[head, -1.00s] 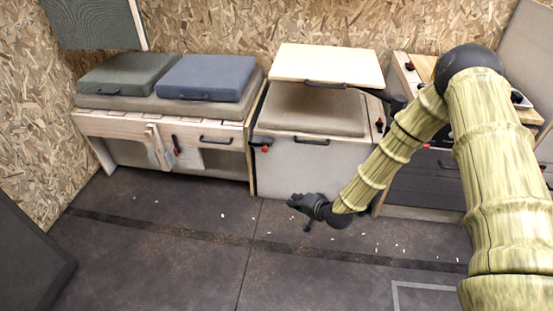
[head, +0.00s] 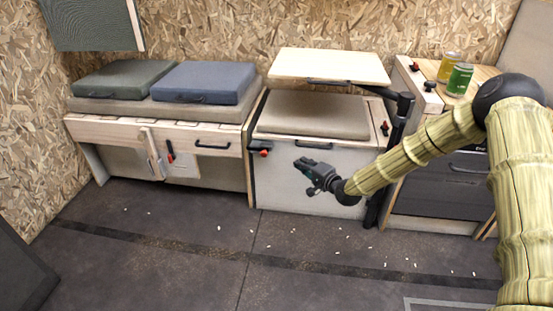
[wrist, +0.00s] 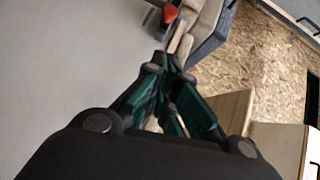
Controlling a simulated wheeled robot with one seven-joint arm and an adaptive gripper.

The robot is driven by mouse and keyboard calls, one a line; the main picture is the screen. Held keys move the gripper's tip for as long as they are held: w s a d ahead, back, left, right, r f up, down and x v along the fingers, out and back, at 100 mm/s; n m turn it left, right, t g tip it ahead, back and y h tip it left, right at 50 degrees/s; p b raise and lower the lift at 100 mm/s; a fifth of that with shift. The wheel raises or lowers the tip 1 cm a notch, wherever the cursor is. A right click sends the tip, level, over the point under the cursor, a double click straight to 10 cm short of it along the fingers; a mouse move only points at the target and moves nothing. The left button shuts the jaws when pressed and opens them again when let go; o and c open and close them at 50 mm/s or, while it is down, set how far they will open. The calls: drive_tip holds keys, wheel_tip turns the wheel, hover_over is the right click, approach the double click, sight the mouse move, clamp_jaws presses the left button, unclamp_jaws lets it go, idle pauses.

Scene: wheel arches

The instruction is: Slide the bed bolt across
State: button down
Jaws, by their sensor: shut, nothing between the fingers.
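My gripper (head: 300,163) is shut and empty, in front of the white front panel (head: 300,190) of the middle cabinet. It points left, towards a red-tipped bolt (head: 264,152) at that cabinet's upper left edge, and is apart from it. A red piece (wrist: 170,14), seemingly this bolt, shows at the top of the wrist view beyond my closed fingers (wrist: 172,65). Other red-handled fittings sit on the left bench front (head: 170,152) and on the cabinet's right top edge (head: 385,129). I cannot tell for certain which is the bed bolt.
The left bench carries a green cushion (head: 120,79) and a blue cushion (head: 203,82). A raised wooden board (head: 330,65) stands over the beige pad (head: 312,115). Cans (head: 460,79) stand on the right unit. The floor in front is clear except for small white bits.

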sight(264, 153)
idle(0.3)
drive_tip(key=s+a+b+x, duration=0.1)
drive_tip(key=b+x, duration=0.5)
drive_tip(key=x, duration=0.7)
drive_tip(key=shift+s+a, duration=0.3)
drive_tip(key=shift+a, duration=0.4)
drive_tip(key=shift+f, duration=0.1)
drive_tip(key=shift+w+a+p, duration=0.2)
drive_tip(key=shift+a+p, duration=0.05)
drive_tip(key=shift+a, duration=0.55)
drive_tip(key=shift+w+a+p, duration=0.2)
drive_tip(key=shift+a+p, duration=0.05)
drive_tip(key=shift+a, duration=0.6)
drive_tip(key=shift+w+a+p, duration=0.2)
drive_tip(key=shift+a+p, duration=0.05)
drive_tip(key=shift+a, duration=0.55)
